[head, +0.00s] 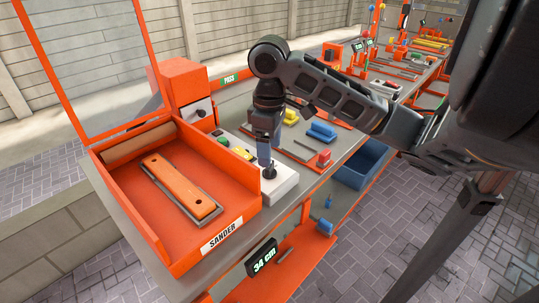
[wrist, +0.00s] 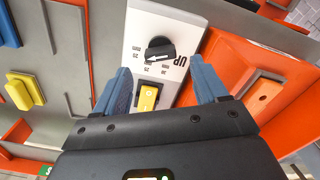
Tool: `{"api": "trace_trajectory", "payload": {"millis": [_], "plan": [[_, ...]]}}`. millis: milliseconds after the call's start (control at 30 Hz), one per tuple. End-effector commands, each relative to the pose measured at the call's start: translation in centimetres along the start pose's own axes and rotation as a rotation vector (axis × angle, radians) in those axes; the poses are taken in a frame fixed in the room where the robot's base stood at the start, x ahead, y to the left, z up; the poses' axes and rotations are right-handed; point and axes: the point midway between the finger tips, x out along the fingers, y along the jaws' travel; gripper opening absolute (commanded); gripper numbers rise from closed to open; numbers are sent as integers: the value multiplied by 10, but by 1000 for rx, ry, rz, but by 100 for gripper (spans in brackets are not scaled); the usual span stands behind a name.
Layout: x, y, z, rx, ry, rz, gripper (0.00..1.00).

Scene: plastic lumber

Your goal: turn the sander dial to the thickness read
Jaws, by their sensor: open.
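The sander (head: 215,160) is an orange open tray labelled SANDER, with an orange plank (head: 178,186) lying in it. A white control box (head: 284,187) stands on the bench to its right. In the wrist view its panel shows a black dial (wrist: 160,48) with small printed numbers, a yellow switch (wrist: 148,96) and the word UP. The dial's exact setting is too small to read.
An orange machine (head: 187,82) with another knob stands behind the sander. Yellow and blue blocks (head: 321,131) and a red block (head: 324,158) lie on the bench beyond the box. A blue bin (head: 365,165) sits lower right. A green PASS sign (head: 229,79) is at the back.

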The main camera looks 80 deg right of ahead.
Motion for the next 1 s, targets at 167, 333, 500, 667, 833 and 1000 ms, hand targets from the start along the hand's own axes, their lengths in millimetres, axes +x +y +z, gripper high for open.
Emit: {"api": "trace_trajectory", "payload": {"millis": [167,333,500,667,833,1000], "plan": [[-25,0,0,-2,0,3,72],[-32,0,0,-1,0,1,72],[-33,0,0,0,0,0,72],[-33,0,0,0,0,0,72],[-32,0,0,0,0,0,72],[-32,0,0,0,0,0,72]]}}
